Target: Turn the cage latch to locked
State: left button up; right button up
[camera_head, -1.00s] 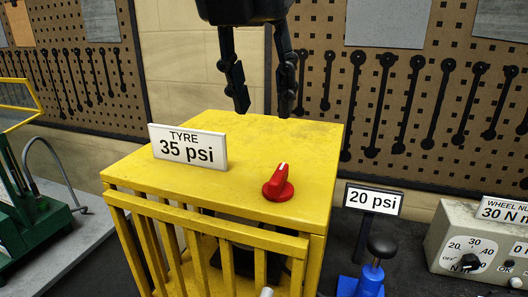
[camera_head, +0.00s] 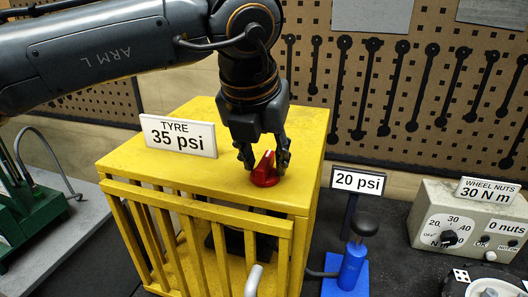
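The cage latch is a red knob (camera_head: 265,172) on top of the yellow cage (camera_head: 208,108). Its raised grip carries a pale mark that points to the back. My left gripper (camera_head: 265,163) comes down from above, with one finger on each side of the knob. The fingers stand apart, and the grip shows between them with some space beside it. Whether either finger touches the knob is hard to tell. My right gripper is not in view.
A "TYRE 35 psi" sign (camera_head: 178,136) stands on the cage top, left of the gripper. A "20 psi" sign (camera_head: 357,181) and a blue pump-like device (camera_head: 353,266) stand to the right. Beyond them is a grey control box (camera_head: 465,220). A pegboard with tools (camera_head: 430,85) is behind.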

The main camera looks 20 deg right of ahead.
pick_arm(q)
jog(key=shift+f, duration=0.1)
jog(key=shift+c, duration=0.8)
grip_shut()
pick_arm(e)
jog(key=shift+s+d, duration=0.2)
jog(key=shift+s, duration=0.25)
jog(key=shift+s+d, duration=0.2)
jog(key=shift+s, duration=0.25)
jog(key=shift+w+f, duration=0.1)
